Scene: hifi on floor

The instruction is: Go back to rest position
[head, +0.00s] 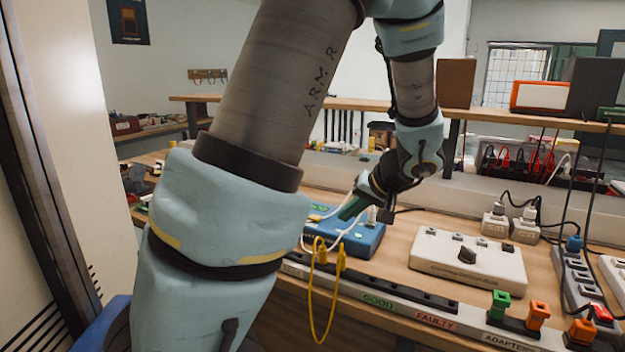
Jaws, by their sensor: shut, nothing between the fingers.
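My arm reaches in from the lower left across the middle of the view, over the workbench (395,245). My gripper (352,208) is at the far end of it, low over a blue box (358,238) with white cables. The fingers point down and left and look closed, with nothing seen between them. From this angle I cannot tell whether they touch the box or its cables. My arm and wrist hide part of the bench and the box's surroundings.
A white box with a black knob (467,256) stands right of the blue box. A yellow cable (325,300) hangs over the front strip. Green and orange adapters (538,312) and a power strip (580,280) are at the right. A raised shelf (510,118) runs behind.

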